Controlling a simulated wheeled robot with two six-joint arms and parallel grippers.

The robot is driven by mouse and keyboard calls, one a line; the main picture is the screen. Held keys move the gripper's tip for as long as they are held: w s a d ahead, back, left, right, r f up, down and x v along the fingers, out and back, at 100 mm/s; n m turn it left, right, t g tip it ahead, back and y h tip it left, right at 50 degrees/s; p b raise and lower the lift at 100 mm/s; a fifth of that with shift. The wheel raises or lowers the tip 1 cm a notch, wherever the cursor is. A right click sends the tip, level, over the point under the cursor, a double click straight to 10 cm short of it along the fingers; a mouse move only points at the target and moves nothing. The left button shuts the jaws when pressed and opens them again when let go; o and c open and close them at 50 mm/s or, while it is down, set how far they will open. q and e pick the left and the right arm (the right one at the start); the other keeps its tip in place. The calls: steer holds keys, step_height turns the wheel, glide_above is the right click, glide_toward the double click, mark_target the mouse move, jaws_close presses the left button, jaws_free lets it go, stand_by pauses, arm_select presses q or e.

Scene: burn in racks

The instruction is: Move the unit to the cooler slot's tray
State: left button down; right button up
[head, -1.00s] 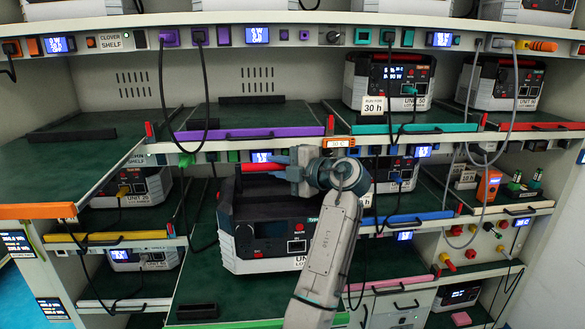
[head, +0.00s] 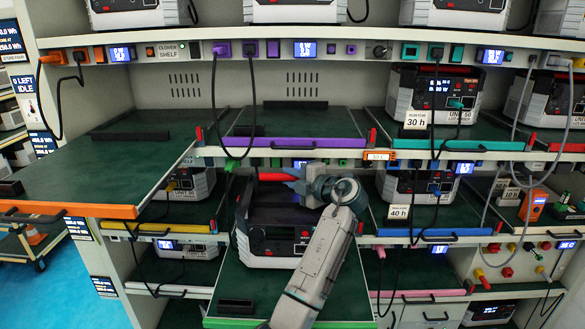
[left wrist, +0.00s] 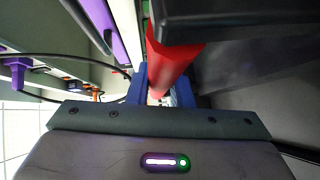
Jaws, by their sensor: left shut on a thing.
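The dark-topped, white-based unit (head: 275,246) is above the green-edged tray (head: 280,323) low in the middle of the rack. I cannot tell whether it touches the tray. My left gripper (head: 300,182) is shut on the unit's red handle (head: 277,177). The red handle also shows between the fingers in the left wrist view (left wrist: 170,62). My arm hides the unit's right side. Two upper trays are empty except for a dark block at the back: the orange-edged one (head: 85,190), pulled out at left, and the purple-edged one (head: 297,143). Which is the cooler slot cannot be told. My right gripper is not visible.
Other units stand in neighbouring slots, one on the teal-edged tray (head: 450,146). A dark block (head: 235,307) lies on the green-edged tray. The blue floor and a cart (head: 32,243) show at left.

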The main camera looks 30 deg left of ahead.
arm_select(q)
steer(key=shift+s+d+f, duration=0.15)
steer(key=shift+s+f, duration=0.1)
steer(key=shift+f, duration=0.3)
steer(key=c, duration=1.4)
jaws_free()
steer(key=shift+f, duration=0.4)
steer(key=shift+c, duration=0.2)
steer(key=shift+o, duration=0.7)
steer(key=shift+w, duration=0.15)
